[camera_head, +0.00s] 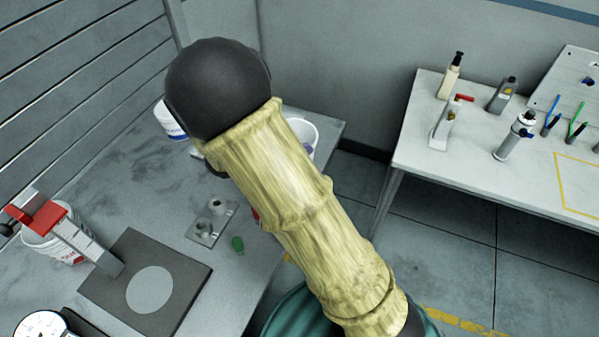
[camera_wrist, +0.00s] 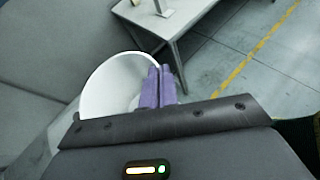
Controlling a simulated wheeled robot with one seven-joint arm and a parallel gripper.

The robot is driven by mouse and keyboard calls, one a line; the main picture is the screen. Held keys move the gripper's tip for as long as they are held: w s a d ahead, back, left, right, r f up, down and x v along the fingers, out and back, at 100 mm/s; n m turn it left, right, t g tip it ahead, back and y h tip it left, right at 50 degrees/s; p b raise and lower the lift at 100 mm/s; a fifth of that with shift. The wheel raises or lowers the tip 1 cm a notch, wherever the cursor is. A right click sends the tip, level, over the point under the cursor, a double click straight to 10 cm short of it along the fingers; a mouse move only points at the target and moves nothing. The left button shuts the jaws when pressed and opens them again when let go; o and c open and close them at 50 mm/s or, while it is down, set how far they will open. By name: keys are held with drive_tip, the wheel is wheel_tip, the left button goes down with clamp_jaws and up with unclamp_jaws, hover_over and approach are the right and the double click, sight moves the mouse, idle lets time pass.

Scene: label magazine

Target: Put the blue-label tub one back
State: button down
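A white tub with a blue label (camera_head: 170,121) stands at the back of the left bench, partly hidden behind my arm's black joint. A second white tub (camera_head: 301,125) shows behind my arm near the bench's right end; its label is hidden. In the wrist view this open tub (camera_wrist: 108,88) lies beyond my gripper. My gripper's purple fingers (camera_wrist: 157,88) are close together at the tub's right rim and appear shut on its wall. A purple finger of my gripper (camera_head: 308,149) also shows at this tub in the head view.
A white tub with red lettering (camera_head: 68,246) stands at left beside a red-handled tool. A dark plate with a grey disc (camera_head: 150,290), a metal fixture (camera_head: 211,222) and a green piece (camera_head: 238,244) lie on the bench. Bottles stand on the right table (camera_head: 470,150).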

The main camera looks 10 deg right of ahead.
drive_tip(key=shift+f, duration=1.8)
drive_tip(key=shift+f+p, duration=0.45)
drive_tip(key=shift+f, duration=1.6)
drive_tip(key=shift+f, duration=0.2)
drive_tip(key=c, duration=1.7)
unclamp_jaws()
drive_tip(key=shift+r, duration=0.1)
